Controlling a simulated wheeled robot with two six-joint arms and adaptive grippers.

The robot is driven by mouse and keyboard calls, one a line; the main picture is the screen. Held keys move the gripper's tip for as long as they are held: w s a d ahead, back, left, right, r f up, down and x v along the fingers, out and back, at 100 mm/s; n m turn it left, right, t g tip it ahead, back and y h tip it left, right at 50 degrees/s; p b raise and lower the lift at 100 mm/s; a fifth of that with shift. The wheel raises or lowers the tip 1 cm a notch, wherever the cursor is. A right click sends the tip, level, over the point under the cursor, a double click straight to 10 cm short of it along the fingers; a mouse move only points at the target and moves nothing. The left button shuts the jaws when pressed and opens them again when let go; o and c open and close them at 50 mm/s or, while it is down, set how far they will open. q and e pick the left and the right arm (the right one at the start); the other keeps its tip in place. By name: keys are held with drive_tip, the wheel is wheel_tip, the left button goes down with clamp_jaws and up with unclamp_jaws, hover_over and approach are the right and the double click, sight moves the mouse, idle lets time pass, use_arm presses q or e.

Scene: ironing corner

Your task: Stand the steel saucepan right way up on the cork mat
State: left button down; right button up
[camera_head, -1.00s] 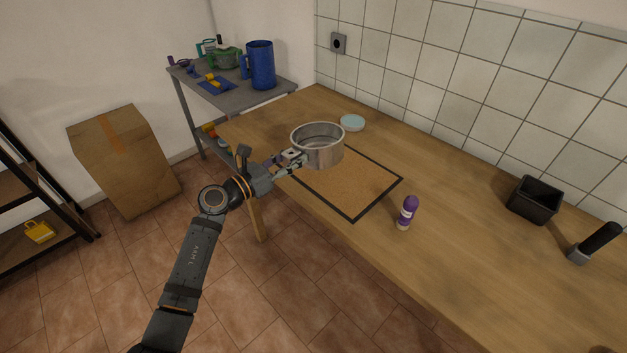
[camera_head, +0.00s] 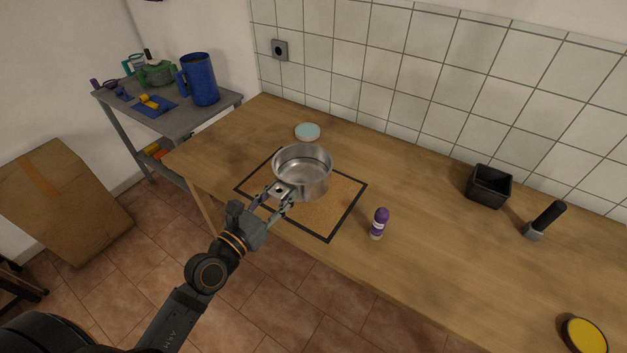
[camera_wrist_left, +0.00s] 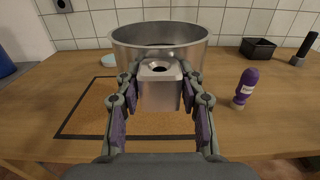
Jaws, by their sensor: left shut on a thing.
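The steel saucepan (camera_head: 314,182) is upright, its open rim facing up, over the cork mat (camera_head: 322,215) with a dark border. My left gripper (camera_head: 279,194) is shut on the saucepan's handle at the near left side. In the left wrist view the saucepan (camera_wrist_left: 160,47) is straight ahead, with its handle end between the two fingers (camera_wrist_left: 160,92). The cork mat (camera_wrist_left: 85,118) shows below it. I cannot tell for certain whether the pan's base touches the mat. My right gripper is not in view.
A purple bottle (camera_head: 380,223) stands just right of the mat. A pale blue dish (camera_head: 307,131) lies behind it. A black bin (camera_head: 489,187), a black-handled tool (camera_head: 546,219) and a yellow round thing (camera_head: 583,336) are farther right. The counter (camera_head: 420,220) is clear between them.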

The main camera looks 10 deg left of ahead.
use_arm(q)
drive_tip(key=shift+w, duration=0.1)
drive_tip(key=w+a+f+b, duration=0.1)
drive_tip(key=w+f+b, duration=0.1)
drive_tip(key=w+f, duration=0.1)
drive_tip(key=w+a+f+b, duration=0.2)
drive_tip(key=w+f+b, duration=0.1)
drive_tip(key=w, duration=0.1)
drive_tip(key=w+a+f+b, duration=0.2)
drive_tip(key=w+f+b, duration=0.1)
drive_tip(key=w, duration=0.1)
drive_tip(key=shift+w+a, duration=0.15)
drive_tip(key=shift+a, duration=0.05)
drive_tip(key=shift+w+a+f, duration=0.1)
drive_tip(key=shift+w, duration=0.1)
drive_tip(key=shift+w+a+f+b, duration=0.1)
drive_tip(key=shift+f+b, duration=0.05)
drive_tip(key=shift+b, duration=0.2)
drive_tip(key=f+b, duration=0.2)
drive_tip(key=f, duration=0.1)
drive_tip(key=shift+w+a+f+b, duration=0.1)
drive_tip(key=shift+w+f+b, duration=0.2)
drive_tip(key=shift+f+b, duration=0.1)
drive_tip(key=shift+r, duration=0.1)
